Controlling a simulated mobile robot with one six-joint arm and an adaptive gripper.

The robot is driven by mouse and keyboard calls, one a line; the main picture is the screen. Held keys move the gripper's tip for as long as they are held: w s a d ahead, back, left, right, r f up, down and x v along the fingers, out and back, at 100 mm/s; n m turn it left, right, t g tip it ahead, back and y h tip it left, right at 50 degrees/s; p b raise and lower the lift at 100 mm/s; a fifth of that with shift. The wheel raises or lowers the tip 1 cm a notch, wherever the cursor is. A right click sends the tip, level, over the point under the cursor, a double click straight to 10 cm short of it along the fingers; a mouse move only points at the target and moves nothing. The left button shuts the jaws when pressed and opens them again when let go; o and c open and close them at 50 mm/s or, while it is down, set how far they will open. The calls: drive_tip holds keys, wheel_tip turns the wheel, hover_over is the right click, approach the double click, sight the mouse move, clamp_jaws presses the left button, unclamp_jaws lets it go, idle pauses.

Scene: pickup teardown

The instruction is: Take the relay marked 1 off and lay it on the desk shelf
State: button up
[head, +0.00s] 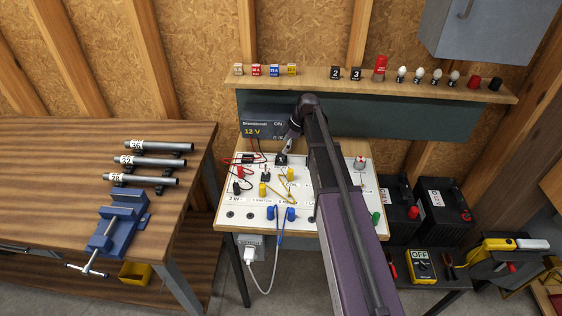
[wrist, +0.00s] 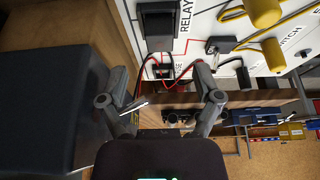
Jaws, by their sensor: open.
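In the wrist view the black relay (wrist: 159,28) sits at the top, beside the printed word RELAY. My gripper (head: 288,147) is just above and beside the relay in the head view. In the wrist view my gripper (wrist: 160,76) has its fingers apart with nothing held, the relay lying beyond the tips. The wooden desk shelf (head: 310,83) runs behind the board. Black relays marked 2 (head: 335,73) and 3 (head: 356,74) stand on it.
A 12 V power unit (head: 262,129) stands behind the board. Red, yellow and blue leads lie nearby. A workbench (head: 60,160) is at left.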

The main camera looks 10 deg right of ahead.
sight(280, 154)
idle(0.4)
drive_tip(key=shift+b+x, duration=2.55)
drive_tip(key=shift+x, duration=0.2)
drive_tip(key=c, duration=1.1)
